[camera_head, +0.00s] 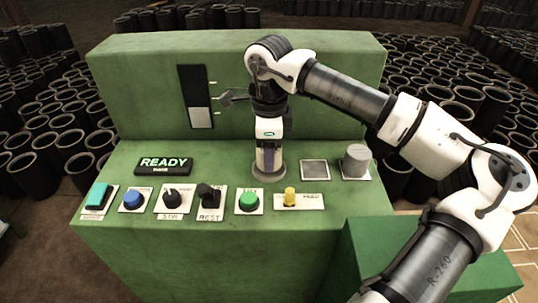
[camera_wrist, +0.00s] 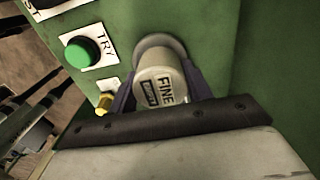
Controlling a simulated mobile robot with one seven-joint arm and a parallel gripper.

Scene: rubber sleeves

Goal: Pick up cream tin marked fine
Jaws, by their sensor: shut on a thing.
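The cream tin marked FINE (camera_wrist: 158,88) shows in the wrist view, its lettered top facing the camera. My gripper (camera_wrist: 160,80) is shut on it, with one dark purple finger on each side. In the head view, my gripper (camera_head: 268,160) points straight down over a round grey base (camera_head: 269,175) on the green console, and its fingers hide most of the tin. The tin looks upright. I cannot tell whether its bottom touches the base.
The green console (camera_head: 130,220) has a READY sign (camera_head: 163,164), a green button (camera_head: 249,200), a yellow knob (camera_head: 291,196) and several other controls in front. A square grey pad (camera_head: 315,169) and a grey cylinder (camera_head: 356,159) stand to the right. A slotted panel (camera_head: 195,85) is behind.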

